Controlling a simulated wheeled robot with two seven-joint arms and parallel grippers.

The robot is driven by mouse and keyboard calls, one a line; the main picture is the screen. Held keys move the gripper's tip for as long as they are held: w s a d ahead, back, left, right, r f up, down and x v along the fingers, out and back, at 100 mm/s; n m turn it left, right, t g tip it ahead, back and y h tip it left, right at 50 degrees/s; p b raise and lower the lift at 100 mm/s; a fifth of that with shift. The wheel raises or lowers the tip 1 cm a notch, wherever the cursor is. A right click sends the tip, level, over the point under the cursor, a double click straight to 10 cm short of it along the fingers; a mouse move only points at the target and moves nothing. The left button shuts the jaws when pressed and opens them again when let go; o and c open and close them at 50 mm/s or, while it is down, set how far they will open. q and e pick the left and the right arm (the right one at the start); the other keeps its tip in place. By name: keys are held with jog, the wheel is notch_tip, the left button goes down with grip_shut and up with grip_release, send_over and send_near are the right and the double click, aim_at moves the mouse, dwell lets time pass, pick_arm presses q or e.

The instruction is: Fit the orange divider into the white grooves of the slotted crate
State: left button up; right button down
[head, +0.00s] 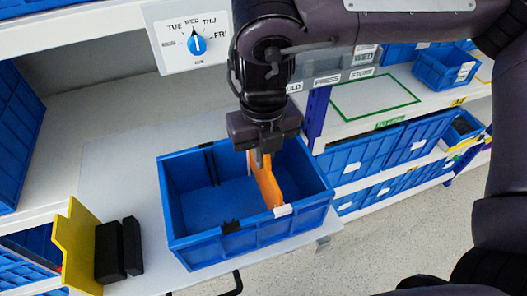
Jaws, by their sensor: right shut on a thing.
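The blue slotted crate (270,240) stands on the light work surface in the middle of the head view. My right gripper (263,158) points down over its back part and is shut on the orange divider (267,187). The divider stands upright inside the crate and runs from the back wall toward the front wall. Its front end is close to the white groove (283,210) on the front rim. The gripper hides much of its back end, so I cannot tell how it meets the back groove or how deep it sits. My left gripper is not in view.
Black grooves (231,227) mark the left part of the crate, which is empty. A yellow panel (76,246) and black blocks (120,248) stand at the left. A rotary switch (197,43) is at the back. Shelves with blue bins (365,158) are at the right.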

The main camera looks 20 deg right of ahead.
jog(key=shift+f+b, duration=1)
jog(key=shift+f, duration=0.65)
jog(key=c, duration=1.5)
grip_release()
jog(key=shift+r, duration=3.9)
